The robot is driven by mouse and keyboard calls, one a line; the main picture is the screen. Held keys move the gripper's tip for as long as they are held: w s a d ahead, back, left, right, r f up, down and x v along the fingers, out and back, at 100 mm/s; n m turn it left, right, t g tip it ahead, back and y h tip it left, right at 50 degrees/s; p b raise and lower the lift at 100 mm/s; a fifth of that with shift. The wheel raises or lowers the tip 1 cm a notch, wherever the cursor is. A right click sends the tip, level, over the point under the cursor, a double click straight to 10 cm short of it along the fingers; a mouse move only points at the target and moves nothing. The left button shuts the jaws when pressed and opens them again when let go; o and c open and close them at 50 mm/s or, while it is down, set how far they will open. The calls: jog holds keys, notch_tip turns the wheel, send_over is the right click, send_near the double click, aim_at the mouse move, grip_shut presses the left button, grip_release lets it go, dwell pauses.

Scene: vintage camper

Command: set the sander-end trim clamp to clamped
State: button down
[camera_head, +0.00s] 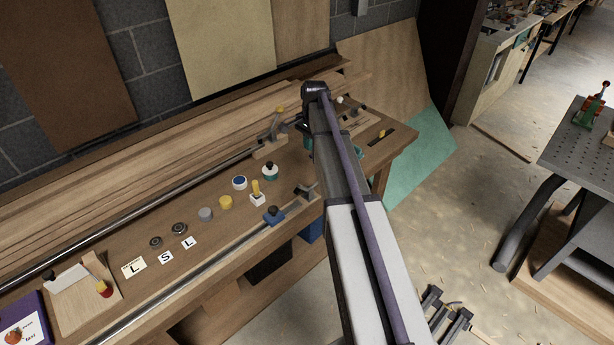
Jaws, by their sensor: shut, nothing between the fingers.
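I cannot tell for sure which clamp is the sander-end trim clamp. A small yellow lever on a white base (257,198) stands nearer the front.
The wooden bench (105,290) holds several knobs, letter cards and long metal bars. The metal table (570,145) stands at right. A dark forked object (455,318) is low at bottom centre-right. Floor (440,215) between bench and table is mostly clear.

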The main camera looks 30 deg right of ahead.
jog(key=f+b, duration=0.7)
jog(key=a+f+b, duration=0.1)
jog(key=f+b, duration=0.3)
jog(key=shift+s+f, duration=0.2)
jog(key=shift+f, duration=0.05)
jog(key=shift+s+a+f+b, duration=0.15)
jog(key=shift+a+f+b, duration=0.1)
jog(key=shift+a+b, duration=0.25)
jog(key=shift+s+a+f+b, duration=0.15)
jog(key=shift+a+f+b, duration=0.1)
jog(key=shift+a, duration=0.65)
jog(key=shift+s, duration=0.1)
jog(key=shift+f, duration=0.1)
